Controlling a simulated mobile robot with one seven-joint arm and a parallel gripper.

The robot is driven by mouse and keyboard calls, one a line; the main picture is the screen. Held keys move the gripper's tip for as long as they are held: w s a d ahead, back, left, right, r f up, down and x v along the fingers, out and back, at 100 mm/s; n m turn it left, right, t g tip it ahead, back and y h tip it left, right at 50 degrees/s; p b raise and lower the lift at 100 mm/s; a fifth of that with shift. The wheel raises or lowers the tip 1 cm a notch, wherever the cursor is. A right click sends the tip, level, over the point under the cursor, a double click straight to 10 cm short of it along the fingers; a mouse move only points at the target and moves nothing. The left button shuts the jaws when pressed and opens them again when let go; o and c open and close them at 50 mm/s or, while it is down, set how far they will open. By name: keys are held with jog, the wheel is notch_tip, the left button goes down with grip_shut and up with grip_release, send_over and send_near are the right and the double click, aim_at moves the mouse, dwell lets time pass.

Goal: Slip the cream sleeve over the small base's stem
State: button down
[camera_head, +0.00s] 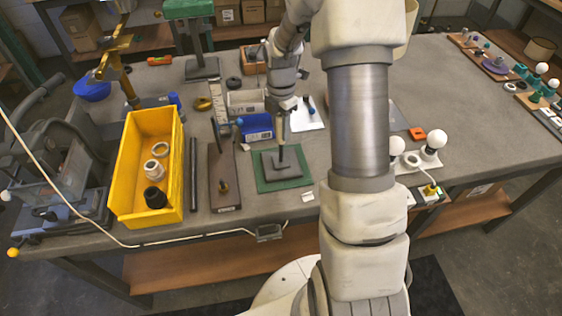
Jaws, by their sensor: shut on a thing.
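The small base (284,165) is a dark square block on a green mat (263,183) near the front edge of the table. Its thin dark stem (280,152) stands upright. My gripper (286,108) points down above the base, shut on the narrow cream sleeve (285,126). The sleeve hangs roughly upright, in line with the stem in this view. Its lower end shows close to the stem's top, but I cannot tell whether they touch or overlap. The fingertips are small and partly hidden.
A yellow bin (171,179) with rings and a black cup stands at left. A black rod (193,175) and a brown board (224,192) lie between bin and mat. A blue box (257,126) stands close behind the mat. White bulbs (436,139) stand at right.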

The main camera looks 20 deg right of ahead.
jog(key=shift+f+b, duration=1.3)
jog(key=shift+f, duration=0.7)
jog(key=shift+f+b, duration=1)
jog(key=shift+f, duration=0.5)
jog(key=shift+f+b, duration=0.5)
jog(key=shift+f, duration=0.5)
dwell(0.4)
jog(key=c, duration=0.6)
grip_release()
jog(key=shift+o, duration=0.2)
